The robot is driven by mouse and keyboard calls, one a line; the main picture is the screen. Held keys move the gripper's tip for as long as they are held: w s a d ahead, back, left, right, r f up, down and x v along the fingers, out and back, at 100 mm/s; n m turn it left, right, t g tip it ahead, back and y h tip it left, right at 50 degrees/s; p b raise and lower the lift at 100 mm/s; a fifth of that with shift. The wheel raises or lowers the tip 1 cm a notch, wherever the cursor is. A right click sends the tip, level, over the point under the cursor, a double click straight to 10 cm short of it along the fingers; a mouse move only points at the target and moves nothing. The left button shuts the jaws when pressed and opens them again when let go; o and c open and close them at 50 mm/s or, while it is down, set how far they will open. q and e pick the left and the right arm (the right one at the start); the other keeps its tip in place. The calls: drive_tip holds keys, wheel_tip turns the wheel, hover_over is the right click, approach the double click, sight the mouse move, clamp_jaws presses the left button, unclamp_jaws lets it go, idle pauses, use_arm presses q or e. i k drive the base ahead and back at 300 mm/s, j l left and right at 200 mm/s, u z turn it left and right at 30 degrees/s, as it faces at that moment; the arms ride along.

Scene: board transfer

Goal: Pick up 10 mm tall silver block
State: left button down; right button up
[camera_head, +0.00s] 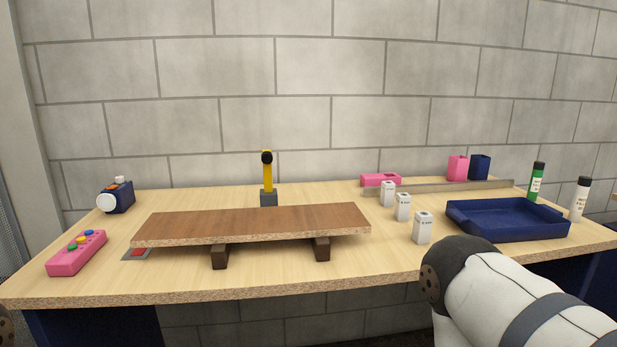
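Three small silver-white blocks stand upright in a slanting row on the right half of the table: a front block (423,228), a middle block (402,208) and a back block (387,194). Each has dark markings too small to read, so I cannot tell which is the 10 mm one. They stand apart from one another. My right arm comes in at the lower right, in front of the blocks and the tray. Neither gripper shows in the head view.
A brown board (255,222) rests on two dark supports (219,257) left of the blocks. A blue tray (507,218) stands right of them, and a long grey bar (450,187) lies behind. A pink button box (76,254) sits at the left. The front table strip is clear.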

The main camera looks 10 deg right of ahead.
sight(388, 188)
drive_tip(key=l+z, duration=0.15)
drive_tip(key=l, duration=0.25)
drive_tip(key=i+l+z, duration=0.1)
drive_tip(key=l, duration=0.3)
drive_tip(key=i+l+z, duration=0.15)
drive_tip(key=l, duration=0.25)
drive_tip(key=l+z, duration=0.1)
drive_tip(key=l, duration=0.3)
drive_tip(key=i+l+z, duration=0.15)
drive_tip(key=l, duration=0.25)
